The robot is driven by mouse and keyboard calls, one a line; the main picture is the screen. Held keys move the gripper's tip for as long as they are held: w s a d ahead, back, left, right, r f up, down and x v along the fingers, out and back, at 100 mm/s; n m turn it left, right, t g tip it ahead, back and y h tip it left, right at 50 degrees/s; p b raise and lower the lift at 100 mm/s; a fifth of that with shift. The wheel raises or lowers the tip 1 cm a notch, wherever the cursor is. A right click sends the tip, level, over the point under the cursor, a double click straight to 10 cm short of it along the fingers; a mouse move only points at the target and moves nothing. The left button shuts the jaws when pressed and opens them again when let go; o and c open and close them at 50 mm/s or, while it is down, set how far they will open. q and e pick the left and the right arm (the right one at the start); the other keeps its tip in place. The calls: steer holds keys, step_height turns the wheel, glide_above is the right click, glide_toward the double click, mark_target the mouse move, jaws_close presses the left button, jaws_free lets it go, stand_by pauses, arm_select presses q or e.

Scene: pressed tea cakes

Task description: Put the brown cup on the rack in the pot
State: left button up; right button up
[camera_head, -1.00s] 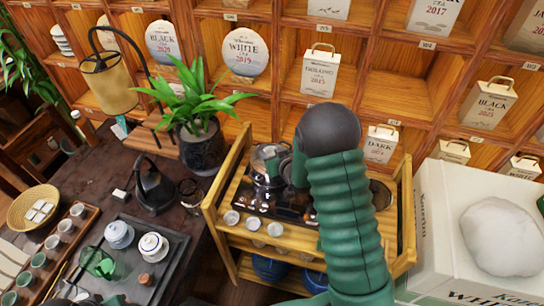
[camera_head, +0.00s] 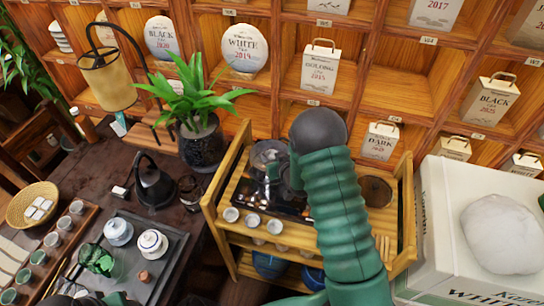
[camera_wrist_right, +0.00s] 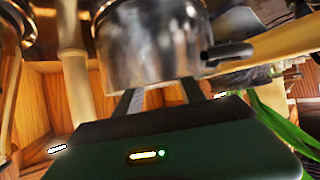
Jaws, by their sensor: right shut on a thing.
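The pot (camera_head: 266,150) stands on a dark base on the upper shelf of the wooden rack (camera_head: 214,205). My right gripper (camera_head: 274,176) is at the pot's near side, partly hidden by my green forearm. In the right wrist view, its two dark fingers (camera_wrist_right: 160,98) stand apart below a shiny grey metal vessel (camera_wrist_right: 150,45) with a dark handle. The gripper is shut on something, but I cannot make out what. I cannot pick out the brown cup for sure.
Several small pale cups (camera_head: 253,220) stand along the rack's front. A round brown thing (camera_head: 376,191) lies at its right. A potted plant (camera_head: 200,145) and a black kettle (camera_head: 155,186) stand left. A white box (camera_head: 440,225) is at the right.

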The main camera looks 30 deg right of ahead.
steer(key=o, duration=1.1)
steer(key=shift+o, duration=1.1)
steer(key=shift+a+r, duration=0.1)
steer(key=shift+a, duration=0.1)
